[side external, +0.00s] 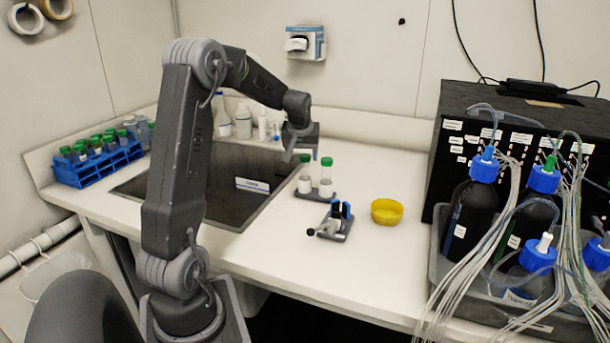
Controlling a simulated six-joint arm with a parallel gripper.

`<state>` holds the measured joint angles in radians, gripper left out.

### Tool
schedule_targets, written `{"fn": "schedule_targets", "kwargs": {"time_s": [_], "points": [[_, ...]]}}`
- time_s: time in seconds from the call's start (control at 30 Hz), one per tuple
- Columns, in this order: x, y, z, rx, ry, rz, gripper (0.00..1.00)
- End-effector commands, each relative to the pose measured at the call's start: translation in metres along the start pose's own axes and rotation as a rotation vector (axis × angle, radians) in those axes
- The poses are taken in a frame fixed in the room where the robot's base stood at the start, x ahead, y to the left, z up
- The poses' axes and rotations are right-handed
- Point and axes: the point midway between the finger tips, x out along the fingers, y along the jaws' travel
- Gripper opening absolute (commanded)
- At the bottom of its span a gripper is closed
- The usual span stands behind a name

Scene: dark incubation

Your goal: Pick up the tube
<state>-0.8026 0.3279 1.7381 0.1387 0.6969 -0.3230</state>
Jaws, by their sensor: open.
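Two green-capped tubes stand upright side by side in a small dark holder on the white counter, right of the sink. The right tube (326,174) shows clearly. The left tube (305,176) is close beside my gripper and its top is partly hidden. My gripper (298,158) is open and points down, just above and left of the tubes. I cannot tell from this view whether it touches the left tube. Nothing shows between its fingers.
A small black device with blue parts (336,222) and a yellow bowl (387,211) stand in front of the tubes. A blue rack (97,168) of tubes is far left, past the sink (228,212). Bottles with tubing (473,205) crowd the right. Counter near the front is clear.

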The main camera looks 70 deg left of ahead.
Motion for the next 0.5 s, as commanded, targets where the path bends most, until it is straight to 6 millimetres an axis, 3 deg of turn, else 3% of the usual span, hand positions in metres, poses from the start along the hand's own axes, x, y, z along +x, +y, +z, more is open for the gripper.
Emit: {"fn": "schedule_targets", "kwargs": {"time_s": [0.3, 0.5], "points": [[0.042, 0.005, 0.001, 0.001, -0.003, 0.0, 0.64], [0.052, 0.005, 0.001, 0.001, 0.0, 0.002, 0.64]]}}
